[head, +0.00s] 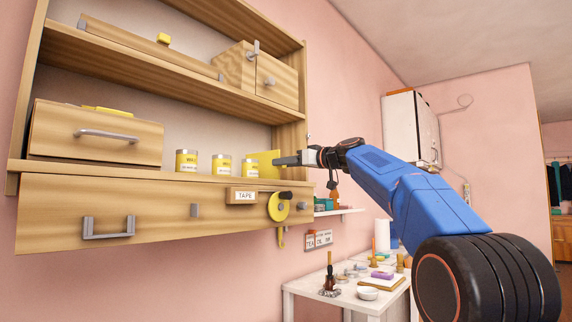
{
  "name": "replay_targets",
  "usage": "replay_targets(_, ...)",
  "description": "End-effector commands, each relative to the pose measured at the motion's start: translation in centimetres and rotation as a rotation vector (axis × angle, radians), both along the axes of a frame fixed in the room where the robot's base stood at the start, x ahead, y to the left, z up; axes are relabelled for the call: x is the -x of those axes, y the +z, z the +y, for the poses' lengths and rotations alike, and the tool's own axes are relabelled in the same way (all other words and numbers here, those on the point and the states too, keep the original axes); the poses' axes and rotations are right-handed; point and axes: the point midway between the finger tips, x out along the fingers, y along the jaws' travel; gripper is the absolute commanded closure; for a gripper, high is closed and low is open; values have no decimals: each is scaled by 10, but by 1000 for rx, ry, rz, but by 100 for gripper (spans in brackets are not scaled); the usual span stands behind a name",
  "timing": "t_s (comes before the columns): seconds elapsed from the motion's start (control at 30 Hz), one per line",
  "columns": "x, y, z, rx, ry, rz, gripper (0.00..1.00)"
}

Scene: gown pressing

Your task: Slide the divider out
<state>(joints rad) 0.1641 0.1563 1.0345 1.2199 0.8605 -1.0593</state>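A thin upright yellow panel (266,157), which looks like the divider, stands at the right end of the lower shelf of the wooden wall cabinet, just behind the last yellow tin. My gripper (282,161) reaches in from the right, with its grey fingertips at the panel's right edge. The fingers are seen from the side and overlap one another, so I cannot tell whether they grip the panel or only stand next to it. The panel's lower left part is hidden by the tin.
Several yellow tins (222,166) stand in a row left of the panel. A wooden drawer box (97,135) is further left. Below are a wide drawer front (150,216), a TAPE label and a yellow tape roll (278,207). A white table (340,295) with small items stands lower right.

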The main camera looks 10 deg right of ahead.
Motion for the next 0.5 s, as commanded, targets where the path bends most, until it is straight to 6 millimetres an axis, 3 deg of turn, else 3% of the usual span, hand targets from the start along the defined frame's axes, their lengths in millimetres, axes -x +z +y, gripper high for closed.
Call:
replay_targets(0.07, 0, 0, 0, 0, 0, 0, 66)
replay_targets(0.2, 0, 0, 0, 0, 0, 0, 99)
replay_targets(0.5, -8, 0, -11, -1, -2, -1, 100)
